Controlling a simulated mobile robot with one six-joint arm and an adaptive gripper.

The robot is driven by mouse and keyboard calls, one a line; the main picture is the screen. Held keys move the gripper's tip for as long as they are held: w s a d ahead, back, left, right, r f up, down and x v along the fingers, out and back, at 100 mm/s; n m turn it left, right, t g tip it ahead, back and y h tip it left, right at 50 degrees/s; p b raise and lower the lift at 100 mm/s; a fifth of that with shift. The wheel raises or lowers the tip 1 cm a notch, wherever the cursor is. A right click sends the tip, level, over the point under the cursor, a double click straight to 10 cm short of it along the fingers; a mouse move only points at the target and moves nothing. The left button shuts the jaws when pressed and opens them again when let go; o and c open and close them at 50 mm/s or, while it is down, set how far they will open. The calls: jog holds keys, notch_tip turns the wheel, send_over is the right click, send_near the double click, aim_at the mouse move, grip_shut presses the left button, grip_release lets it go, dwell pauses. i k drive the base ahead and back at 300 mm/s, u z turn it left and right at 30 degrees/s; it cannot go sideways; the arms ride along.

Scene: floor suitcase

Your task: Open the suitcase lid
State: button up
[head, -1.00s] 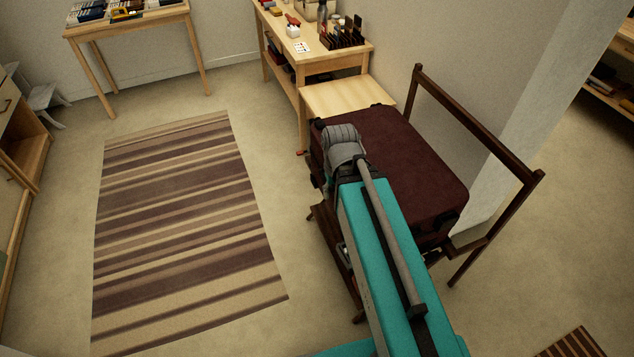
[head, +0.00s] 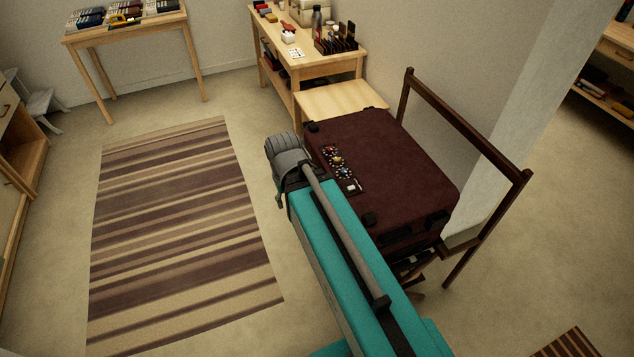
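The suitcase (head: 395,160) is dark maroon with black corner pieces and lies flat on a dark wooden rack (head: 462,115). Its lid looks shut. Round coloured stickers or badges and a small white label (head: 351,187) show on the left part of its top. My teal arm reaches up from the bottom of the head view, over the suitcase's near left side. The grey end of the arm is left of the suitcase, above the floor. My gripper's fingers are hidden below or behind it. The suitcase's left side is mostly hidden by my arm.
A wall and pillar (head: 530,110) are on the right. A striped rug (head: 180,230) lies on open floor to the left.

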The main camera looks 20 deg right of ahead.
aim_at(400, 193)
jog(key=k, duration=1.8)
jog(key=z, duration=0.6)
jog(key=i, duration=1)
